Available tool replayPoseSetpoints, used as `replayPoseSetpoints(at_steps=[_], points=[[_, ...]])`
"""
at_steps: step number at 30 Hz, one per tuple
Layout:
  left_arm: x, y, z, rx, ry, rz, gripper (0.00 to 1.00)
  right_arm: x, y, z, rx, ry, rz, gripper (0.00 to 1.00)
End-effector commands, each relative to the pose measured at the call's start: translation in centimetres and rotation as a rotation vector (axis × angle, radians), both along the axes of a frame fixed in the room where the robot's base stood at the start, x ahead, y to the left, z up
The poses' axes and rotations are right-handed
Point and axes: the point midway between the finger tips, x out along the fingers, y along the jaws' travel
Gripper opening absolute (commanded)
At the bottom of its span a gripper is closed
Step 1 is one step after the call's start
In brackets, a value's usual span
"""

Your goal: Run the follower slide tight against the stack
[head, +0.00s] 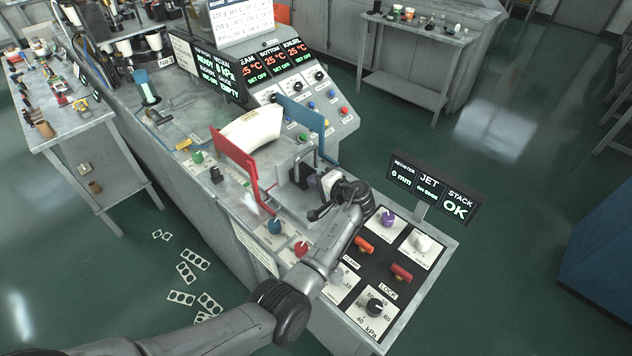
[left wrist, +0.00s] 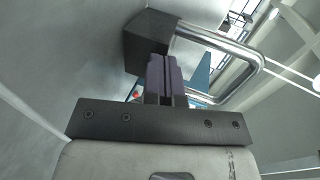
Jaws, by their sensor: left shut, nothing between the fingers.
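The stack of white blanks (head: 250,130) lies as a curved white block between a red upright plate (head: 236,160) and a blue upright plate (head: 303,118). The follower slide appears to be the dark block (head: 300,172) on the bench top, on the near side of the stack; whether it touches the stack is hard to tell. My left gripper (head: 318,208) is beside it, shut and empty. In the left wrist view the closed fingers (left wrist: 165,80) are at a dark block (left wrist: 147,42) with a bent metal handle (left wrist: 235,50); contact is unclear. My right gripper is not in view.
A display (head: 433,188) reads "STACK OK" and "0 mm". A temperature console (head: 300,85) stands behind. Punched scraps (head: 187,273) lie on the floor.

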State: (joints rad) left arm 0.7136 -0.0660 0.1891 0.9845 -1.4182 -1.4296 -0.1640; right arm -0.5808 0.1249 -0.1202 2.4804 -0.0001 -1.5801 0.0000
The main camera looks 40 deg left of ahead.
Motion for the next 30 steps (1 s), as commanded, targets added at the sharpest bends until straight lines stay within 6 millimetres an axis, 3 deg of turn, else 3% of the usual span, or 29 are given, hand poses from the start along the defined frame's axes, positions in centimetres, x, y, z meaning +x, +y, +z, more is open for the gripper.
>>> replayPoseSetpoints(at_steps=[4, 8, 21, 30], points=[[0.0, 0.3, 0.0, 0.001, -0.001, 0.001, 0.0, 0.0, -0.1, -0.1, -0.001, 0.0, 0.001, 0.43], [0.1, 1.8, 0.0, 0.002, -0.001, 0.003, 0.0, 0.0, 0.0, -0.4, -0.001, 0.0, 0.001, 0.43], [0.8, 12.8, -0.3, 0.003, -0.003, 0.004, 0.0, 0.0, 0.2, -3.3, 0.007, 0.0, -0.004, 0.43], [1.1, 17.2, -0.1, 0.001, -0.002, 0.002, 0.0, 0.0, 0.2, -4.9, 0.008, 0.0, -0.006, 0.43]])
